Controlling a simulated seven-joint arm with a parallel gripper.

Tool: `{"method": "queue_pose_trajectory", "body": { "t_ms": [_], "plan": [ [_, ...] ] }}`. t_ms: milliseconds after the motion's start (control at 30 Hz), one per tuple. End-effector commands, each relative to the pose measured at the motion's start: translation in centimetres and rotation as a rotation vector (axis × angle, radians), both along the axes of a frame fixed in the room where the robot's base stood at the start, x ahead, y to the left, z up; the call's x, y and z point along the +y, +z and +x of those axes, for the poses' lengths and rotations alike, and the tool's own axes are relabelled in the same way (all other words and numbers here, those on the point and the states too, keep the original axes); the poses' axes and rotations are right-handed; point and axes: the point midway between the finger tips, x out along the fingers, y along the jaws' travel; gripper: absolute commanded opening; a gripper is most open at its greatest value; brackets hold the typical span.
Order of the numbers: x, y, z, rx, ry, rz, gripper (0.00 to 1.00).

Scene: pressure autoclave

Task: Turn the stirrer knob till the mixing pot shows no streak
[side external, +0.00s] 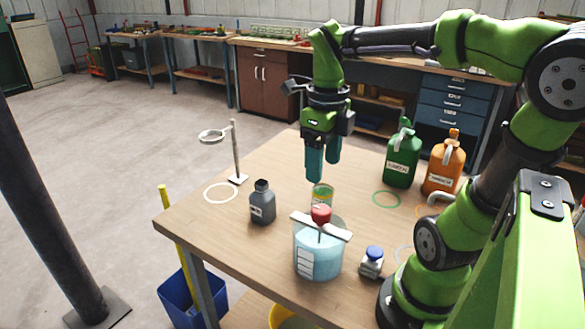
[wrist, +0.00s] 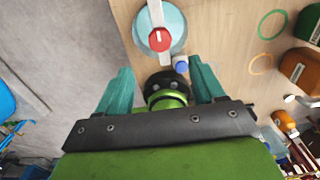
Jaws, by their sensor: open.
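The mixing pot (side external: 318,262) is a clear vessel of light blue liquid near the table's front edge. A pale bar lies across its top, with the red stirrer knob (side external: 321,213) at the middle. I cannot make out a streak in the liquid. In the wrist view the red knob (wrist: 159,39) has a white mark on top and sits over the pot (wrist: 148,20), ahead of the fingers. My gripper (side external: 323,172) has teal fingers pointing down, open and empty. It is above and behind the knob, apart from it; the wrist view shows the fingers (wrist: 162,75) spread.
A dark grey bottle (side external: 262,204) is left, a blue-capped jar (side external: 371,263) right. Green (side external: 402,158) and orange (side external: 443,170) jugs and a ring stand (side external: 237,160) stand farther back. The table's back left is mostly clear.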

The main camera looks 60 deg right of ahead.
Motion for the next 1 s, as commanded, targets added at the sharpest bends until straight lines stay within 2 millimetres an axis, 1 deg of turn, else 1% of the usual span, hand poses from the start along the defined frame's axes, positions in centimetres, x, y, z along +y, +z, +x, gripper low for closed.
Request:
{"method": "queue_pose_trajectory", "body": {
  "t_ms": [33,100,300,400,500,667,933,967,1000],
  "plan": [
    [0.0,-1.2,-0.1,0.005,0.0,0.002,0.68],
    [0.0,-2.8,-0.1,0.005,0.0,0.002,0.68],
    [0.0,-7.0,-0.1,0.006,0.002,0.003,0.68],
    [0.0,-8.6,-0.1,0.003,0.002,0.002,0.68],
    [0.0,-9.8,0.0,0.002,0.001,0.002,0.68],
    [0.0,-10.8,0.0,0.0,0.002,0.001,0.68],
    [0.0,-10.9,0.0,-0.001,0.001,0.0,0.68],
    [0.0,-10.9,0.0,-0.001,0.001,0.0,0.67],
    [0.0,-10.9,0.0,-0.001,0.001,0.0,0.6]
  ]
}}
